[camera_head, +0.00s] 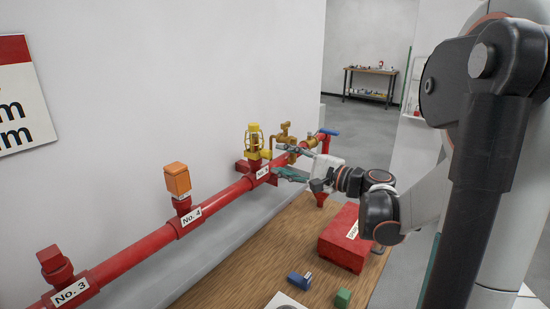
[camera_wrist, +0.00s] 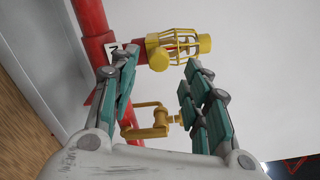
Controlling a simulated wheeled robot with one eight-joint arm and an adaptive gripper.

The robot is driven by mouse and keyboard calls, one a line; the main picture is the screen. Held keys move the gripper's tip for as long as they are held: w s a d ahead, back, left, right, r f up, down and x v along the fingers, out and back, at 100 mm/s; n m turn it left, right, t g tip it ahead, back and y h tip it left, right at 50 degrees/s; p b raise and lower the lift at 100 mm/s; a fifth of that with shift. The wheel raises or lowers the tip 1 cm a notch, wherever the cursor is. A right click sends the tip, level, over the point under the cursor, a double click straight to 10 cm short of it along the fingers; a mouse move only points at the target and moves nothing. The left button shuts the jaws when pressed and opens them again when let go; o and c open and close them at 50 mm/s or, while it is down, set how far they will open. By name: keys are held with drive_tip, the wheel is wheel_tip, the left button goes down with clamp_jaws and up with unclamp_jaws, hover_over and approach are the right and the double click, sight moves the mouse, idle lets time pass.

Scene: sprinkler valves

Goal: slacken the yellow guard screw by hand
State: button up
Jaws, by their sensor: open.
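A yellow cage guard with a solid cap (camera_head: 254,139) stands on the red pipe by a label that looks like No. 5. It also shows in the wrist view (camera_wrist: 183,45), beyond my fingertips. A round yellow knob-like part at the guard's base (camera_wrist: 159,57) looks like the guard screw, though I cannot be sure. My gripper (camera_wrist: 162,62) is open, with its green-padded fingers on either side of the view toward that part. I see no contact. In the head view my gripper (camera_head: 289,160) is just right of the guard, partly overlapping the pipe.
A brass-yellow fitting with a bent handle (camera_wrist: 152,121) shows between my fingers, nearer the palm. The red pipe (camera_head: 130,259) runs along the wall with an orange-capped head (camera_head: 177,179). A red box (camera_head: 344,240) and small blue and green blocks lie on the wooden bench (camera_head: 236,277).

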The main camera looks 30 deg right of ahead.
drive_tip(key=v, duration=0.7)
drive_tip(key=shift+s, duration=0.2)
